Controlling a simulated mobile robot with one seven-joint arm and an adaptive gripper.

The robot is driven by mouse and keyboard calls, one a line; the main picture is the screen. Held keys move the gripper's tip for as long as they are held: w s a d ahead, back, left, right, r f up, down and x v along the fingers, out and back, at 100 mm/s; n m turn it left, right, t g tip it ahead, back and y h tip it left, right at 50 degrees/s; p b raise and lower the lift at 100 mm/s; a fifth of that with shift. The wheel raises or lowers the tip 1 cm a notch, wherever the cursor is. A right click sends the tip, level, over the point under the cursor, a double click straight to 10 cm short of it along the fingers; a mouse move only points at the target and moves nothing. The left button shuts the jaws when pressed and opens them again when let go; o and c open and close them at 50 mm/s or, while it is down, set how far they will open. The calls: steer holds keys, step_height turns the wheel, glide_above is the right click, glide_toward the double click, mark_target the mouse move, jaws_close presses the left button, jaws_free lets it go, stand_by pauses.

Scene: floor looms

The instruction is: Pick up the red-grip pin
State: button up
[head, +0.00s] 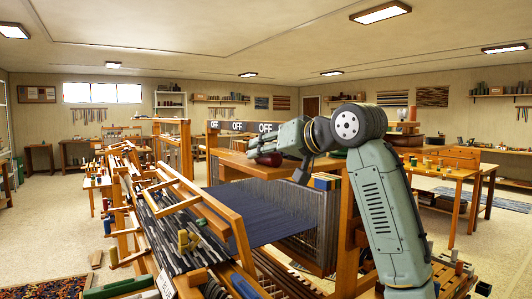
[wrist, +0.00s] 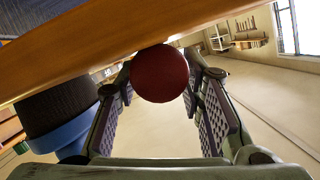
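The red grip of the pin (wrist: 160,73) is a round, dark red knob in the wrist view, just below a wooden beam. The pin's shaft is not visible. My gripper (wrist: 157,85) has its two fingers spread, one on each side of the knob near the fingertips. I cannot tell whether either finger touches it. In the head view, the red grip (head: 268,159) shows at the end of my gripper (head: 277,150), partly hidden by it, close to the loom's wooden frame.
The wooden beam (wrist: 100,50) runs close above the fingers in the wrist view. A loom with a dark blue warp (head: 262,208) stands below my arm. Panels marked OFF (head: 238,126) are behind the gripper. Open floor (head: 55,215) lies at the left.

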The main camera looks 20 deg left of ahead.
steer(key=shift+a, duration=0.1)
jaws_close()
stand_by(0.4)
steer(key=shift+r, duration=0.5)
steer(key=shift+s+a+r+b, duration=0.25)
steer(key=shift+r+b, duration=0.15)
steer(key=shift+r, duration=0.2)
steer(key=shift+s+a+r+b, duration=0.2)
steer(key=shift+r+b, duration=0.15)
steer(key=shift+r, duration=0.2)
steer(key=s+a+r+b, duration=0.1)
steer(key=s+a+b, duration=0.2)
steer(key=s+a, duration=0.7)
steer(key=shift+a+r+b, duration=0.3)
steer(key=shift+r+b, duration=0.05)
steer(key=shift+b, duration=0.05)
steer(key=shift+f, duration=0.15)
